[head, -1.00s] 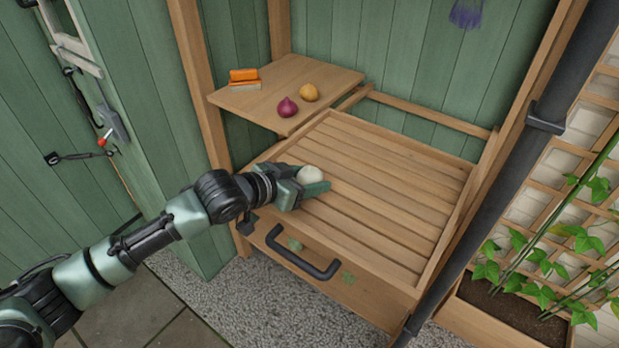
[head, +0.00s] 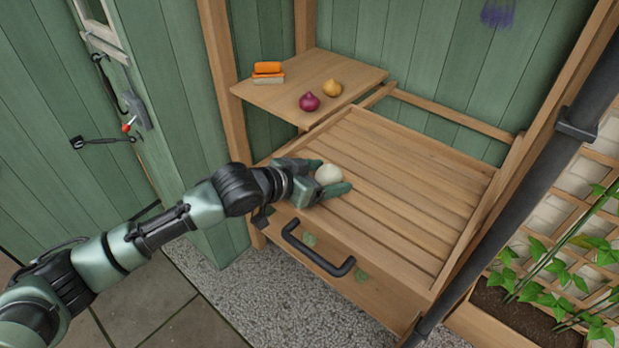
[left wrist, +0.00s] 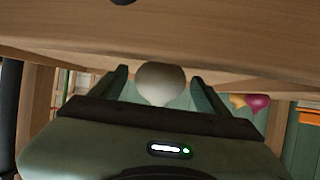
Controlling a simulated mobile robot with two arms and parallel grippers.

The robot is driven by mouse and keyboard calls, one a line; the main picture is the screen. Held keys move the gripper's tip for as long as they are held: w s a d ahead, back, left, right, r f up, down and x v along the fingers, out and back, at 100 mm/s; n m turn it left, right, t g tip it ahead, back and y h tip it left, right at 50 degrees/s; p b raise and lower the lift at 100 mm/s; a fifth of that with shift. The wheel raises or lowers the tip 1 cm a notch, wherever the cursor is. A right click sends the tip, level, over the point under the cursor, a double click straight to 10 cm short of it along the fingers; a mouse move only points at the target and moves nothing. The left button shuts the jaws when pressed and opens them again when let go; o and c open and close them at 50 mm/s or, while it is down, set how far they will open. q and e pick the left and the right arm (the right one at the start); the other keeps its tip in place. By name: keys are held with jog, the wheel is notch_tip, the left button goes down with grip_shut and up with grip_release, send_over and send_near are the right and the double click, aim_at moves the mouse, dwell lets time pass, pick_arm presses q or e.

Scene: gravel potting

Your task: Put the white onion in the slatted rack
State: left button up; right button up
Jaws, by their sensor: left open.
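The white onion (head: 328,174) rests on the slats of the wooden slatted rack (head: 410,190), near its left front part. My left gripper (head: 332,178) is open, with one finger on each side of the onion. In the left wrist view the onion (left wrist: 160,84) shows between the two spread fingers (left wrist: 158,92). I cannot tell whether either finger touches it. My right gripper is not in view.
A wooden shelf (head: 285,92) at the back left holds a red onion (head: 309,102), a yellow onion (head: 332,88) and an orange-topped block (head: 267,69). A drawer with a dark handle (head: 318,252) is below the rack. The rack's right side is bare.

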pick_arm(q)
jog(key=b+v, duration=0.1)
jog(key=v, duration=0.9)
jog(key=shift+f+b, duration=0.15)
jog(key=shift+b, duration=0.25)
jog(key=shift+v, duration=0.8)
